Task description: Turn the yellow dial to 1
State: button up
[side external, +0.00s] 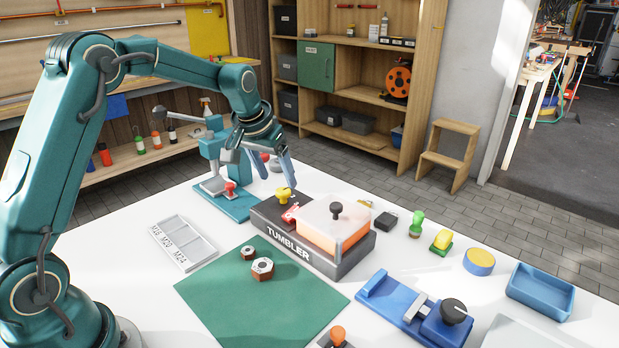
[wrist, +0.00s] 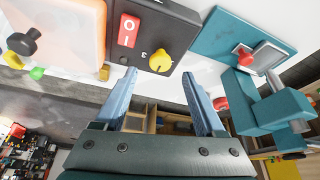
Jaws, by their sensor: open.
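The yellow dial (side external: 284,194) sits on top of the dark tumbler box (side external: 345,262), at its back left end. In the wrist view the yellow dial (wrist: 160,62) is a round knob with a pointer, near a red switch marked O and I (wrist: 128,31). The dial's scale marks are too small to read fully. My gripper (side external: 262,166) is open and empty, above and apart from the dial. In the wrist view its two blue fingers (wrist: 158,85) are spread, with the dial ahead of the gap between them.
A clear-lidded orange drum (side external: 330,225) with a black knob takes up the rest of the box. A teal press (side external: 222,165) stands close behind-left. A green mat (side external: 225,300) with two nuts lies in front. A grey tray (side external: 182,243) is at left, a blue vise (side external: 420,310) at right.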

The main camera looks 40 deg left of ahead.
jog(key=s+d+r+m+t, duration=0.1)
jog(key=s+d+r, duration=0.3)
jog(key=s+r, duration=0.15)
jog(key=s+d+r+m+t, duration=0.1)
jog(key=s+d+r+t, duration=0.1)
jog(key=s+d+r, duration=0.3)
jog(key=s+d+f+g, duration=0.1)
jog(key=s+f, duration=0.1)
jog(key=s, duration=0.5)
jog(key=s+d+f+m+h, duration=0.1)
jog(key=s+f, duration=0.2)
jog(key=s, duration=0.4)
jog(key=shift+g, duration=0.4)
jog(key=shift+d, duration=0.15)
